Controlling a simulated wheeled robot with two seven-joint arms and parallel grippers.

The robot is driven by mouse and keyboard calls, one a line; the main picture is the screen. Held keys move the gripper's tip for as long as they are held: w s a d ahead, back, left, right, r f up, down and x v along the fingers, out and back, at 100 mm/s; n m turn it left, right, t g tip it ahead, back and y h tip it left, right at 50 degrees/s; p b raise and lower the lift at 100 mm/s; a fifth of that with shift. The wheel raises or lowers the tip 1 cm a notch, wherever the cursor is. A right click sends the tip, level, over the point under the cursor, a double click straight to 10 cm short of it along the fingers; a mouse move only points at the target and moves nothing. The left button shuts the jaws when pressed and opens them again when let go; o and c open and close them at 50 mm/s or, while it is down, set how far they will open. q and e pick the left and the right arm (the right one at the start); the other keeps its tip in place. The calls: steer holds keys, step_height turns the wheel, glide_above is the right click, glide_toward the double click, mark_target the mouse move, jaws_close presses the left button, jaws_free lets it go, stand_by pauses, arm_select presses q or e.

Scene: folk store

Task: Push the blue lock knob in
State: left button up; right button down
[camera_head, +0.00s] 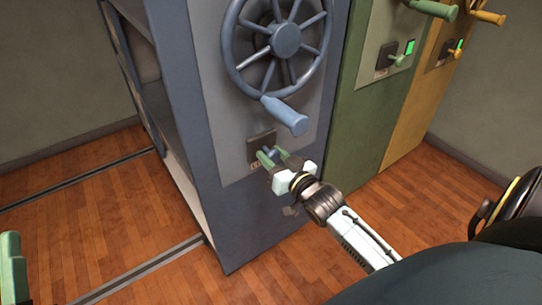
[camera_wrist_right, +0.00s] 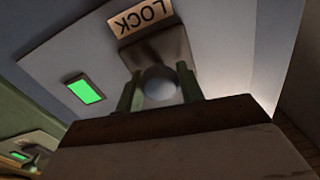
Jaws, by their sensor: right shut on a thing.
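In the head view, my right gripper (camera_head: 271,156) is at the blue cabinet's panel, below the wheel; the fingers hide most of the knob there. A green piece, seemingly my left gripper (camera_head: 12,262), shows only partly at the lower left edge.
The blue cabinet (camera_head: 235,225) carries a spoked wheel (camera_head: 285,40) with a handle (camera_head: 285,115) just above my right gripper. Green (camera_head: 358,130) and yellow (camera_head: 415,110) cabinets stand to the right. A green light (camera_wrist_right: 86,90) glows beside the lock. Floor rails (camera_head: 140,268) run at the left.

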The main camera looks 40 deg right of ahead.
steer(key=c, duration=1.3)
jaws_free()
steer(key=shift+w+r, duration=0.1)
steer(key=shift+w, duration=0.05)
steer(key=o, duration=0.4)
steer(key=shift+w, duration=0.15)
arm_select(q)
steer(key=shift+w, duration=0.15)
arm_select(e)
steer(key=shift+s, duration=0.55)
steer(key=s+p, duration=0.3)
steer(key=s, duration=0.3)
arm_select(q)
steer(key=a+f+g+y+p, duration=0.1)
steer(key=f+g+y, duration=0.1)
steer(key=f+g, duration=0.4)
steer(key=s+a+f+g+y+p, duration=0.1)
steer(key=a+f+g+y, duration=0.1)
steer(key=f+g, duration=0.4)
steer(key=shift+s+a+f, duration=0.3)
steer(key=shift+f, duration=2.05)
arm_select(e)
glide_toward(275, 158)
steer(key=shift+s, duration=1)
